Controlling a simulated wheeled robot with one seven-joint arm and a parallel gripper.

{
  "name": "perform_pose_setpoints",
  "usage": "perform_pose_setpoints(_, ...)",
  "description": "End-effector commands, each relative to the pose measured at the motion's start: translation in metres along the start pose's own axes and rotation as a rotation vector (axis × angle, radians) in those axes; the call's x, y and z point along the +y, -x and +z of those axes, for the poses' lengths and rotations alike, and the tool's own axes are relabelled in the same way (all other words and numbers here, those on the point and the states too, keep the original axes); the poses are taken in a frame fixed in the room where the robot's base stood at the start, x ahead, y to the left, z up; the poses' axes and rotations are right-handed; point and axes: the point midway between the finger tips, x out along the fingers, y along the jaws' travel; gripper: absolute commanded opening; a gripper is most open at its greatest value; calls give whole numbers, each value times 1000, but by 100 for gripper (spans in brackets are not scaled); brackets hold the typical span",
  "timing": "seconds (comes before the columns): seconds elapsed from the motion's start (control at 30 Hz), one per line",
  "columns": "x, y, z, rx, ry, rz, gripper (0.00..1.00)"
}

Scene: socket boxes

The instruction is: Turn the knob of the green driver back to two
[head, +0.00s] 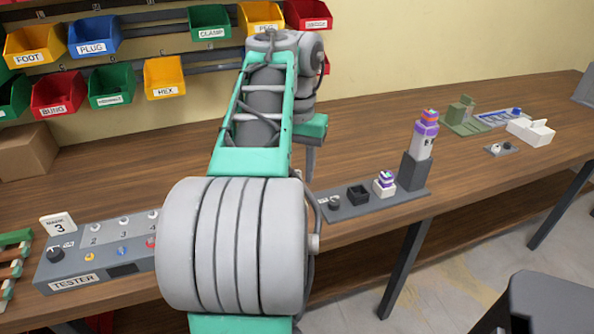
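My teal and grey arm fills the middle of the head view. No thing is clearly recognisable as the green driver with a numbered knob. An olive-green block-shaped device (463,117) stands on the bench at the far right, but I cannot tell whether it is the driver. A small dark knob (334,202) sits at the left end of a grey station, just right of my arm, its marks too small to read.
A grey TESTER box (101,259) with numbered switches stands at the left, with a card reading 3 (59,225) behind it. A tall grey and purple post (418,160) rises from the right station. Labelled bins (92,36) hang on the wall.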

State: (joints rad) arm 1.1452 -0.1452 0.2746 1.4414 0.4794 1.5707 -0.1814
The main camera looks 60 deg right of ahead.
Motion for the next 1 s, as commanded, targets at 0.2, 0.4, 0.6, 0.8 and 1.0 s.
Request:
perform_pose_setpoints(0.2, 0, 0, 0, 0, 0, 0, 20)
perform_pose_setpoints(0.4, 0, 0, 0, 0, 0, 0, 4)
perform_pose_setpoints(0.6, 1, 0, 0, 0, 132, 0, 0)
perform_pose_setpoints(0.8, 1, 0, 0, 0, 501, 0, 0)
perform_pose_setpoints(1.0, 0, 0, 0, 0, 506, 0, 0)
